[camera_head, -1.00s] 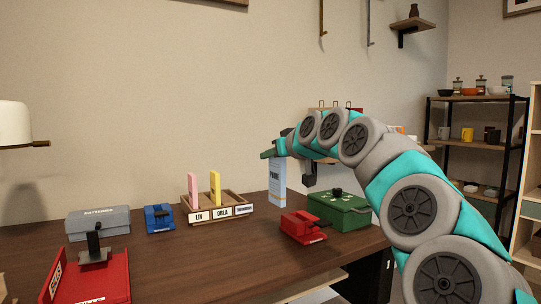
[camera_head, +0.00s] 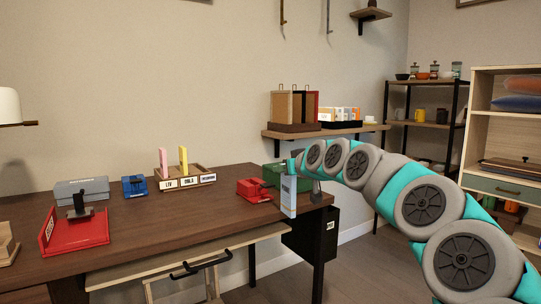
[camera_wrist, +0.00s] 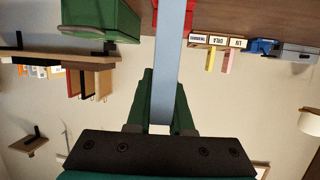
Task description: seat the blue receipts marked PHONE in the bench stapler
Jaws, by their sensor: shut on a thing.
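The blue receipts (camera_head: 288,198) are a tall pale-blue strip, upright in my gripper (camera_head: 291,168), near the desk's front right corner. In the wrist view, the strip (camera_wrist: 173,45) runs between the green fingers of my gripper (camera_wrist: 160,92), which are shut on it. Its writing is not readable now. Small devices that look like staplers stand on the desk: a red one (camera_head: 251,190) just left of the strip and a blue one (camera_head: 134,186) farther left. I cannot tell for sure which is the bench stapler. No device touches the strip visibly.
A wooden rack (camera_head: 190,181) holds a pink and a yellow strip. A green box (camera_head: 270,176) stands behind the receipts. A red tray (camera_head: 75,235) with a black post and a grey box (camera_head: 82,190) stand left. The desk's (camera_head: 180,228) middle front is clear.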

